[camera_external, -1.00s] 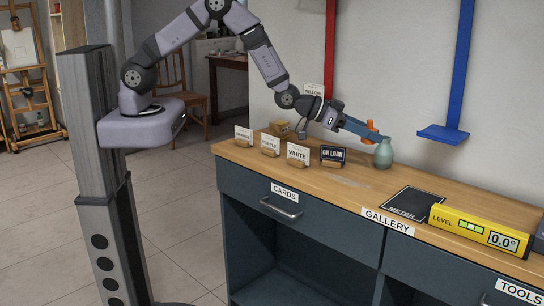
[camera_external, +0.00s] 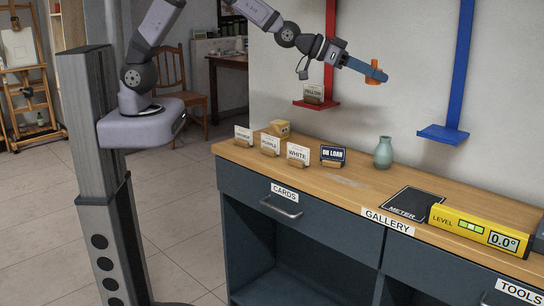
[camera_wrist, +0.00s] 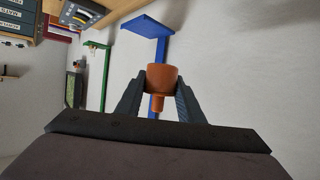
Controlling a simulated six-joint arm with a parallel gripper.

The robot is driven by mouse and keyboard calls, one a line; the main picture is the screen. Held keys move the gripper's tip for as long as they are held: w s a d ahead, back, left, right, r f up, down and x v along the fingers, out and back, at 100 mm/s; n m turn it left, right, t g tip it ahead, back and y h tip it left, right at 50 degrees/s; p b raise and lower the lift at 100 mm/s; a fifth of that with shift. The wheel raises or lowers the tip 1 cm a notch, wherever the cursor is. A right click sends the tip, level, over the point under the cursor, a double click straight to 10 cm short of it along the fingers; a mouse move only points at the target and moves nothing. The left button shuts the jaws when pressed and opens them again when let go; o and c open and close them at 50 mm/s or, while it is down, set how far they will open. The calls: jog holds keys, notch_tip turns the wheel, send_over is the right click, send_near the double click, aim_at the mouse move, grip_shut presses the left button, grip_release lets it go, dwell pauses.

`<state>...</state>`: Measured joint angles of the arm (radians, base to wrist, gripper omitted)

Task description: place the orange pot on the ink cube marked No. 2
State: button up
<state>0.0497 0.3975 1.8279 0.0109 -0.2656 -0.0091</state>
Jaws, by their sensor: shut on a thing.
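My gripper (camera_external: 376,75) is shut on the orange pot (camera_external: 374,66) and holds it in the air, above the counter and in front of the wall. In the wrist view the orange pot (camera_wrist: 161,77) sits between the two dark fingers, its wide cup end beyond them and a narrow stem toward me. No cube marked No. 2 can be made out. A small tan box (camera_external: 280,128) stands at the counter's back left, but no number on it is readable.
A green vase (camera_external: 383,152) stands on the wooden counter (camera_external: 340,188) below my gripper. Several cards, including the ON LOAN sign (camera_external: 333,156), stand left of it. A red shelf (camera_external: 316,104) holds a YELLOW card. The blue shelf (camera_external: 443,135) is bare. A yellow level (camera_external: 480,230) lies right.

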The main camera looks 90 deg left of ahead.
jog(key=s+a+n+g+y, duration=0.1)
jog(key=s+a+n+y, duration=0.25)
jog(key=a, duration=0.65)
jog(key=s+a+n+y, duration=0.2)
jog(key=s+a, duration=0.2)
jog(key=a, duration=0.5)
jog(key=n+g+y, duration=0.4)
jog(key=n+y, duration=0.1)
jog(key=y, duration=0.1)
send_over(280, 122)
jog(key=shift+a+f+p, duration=0.2)
jog(key=shift+f+p, duration=0.25)
jog(key=shift+f, duration=8.1)
jog(key=shift+n, duration=0.25)
jog(key=shift+s+f, duration=0.1)
jog(key=shift+f, duration=2)
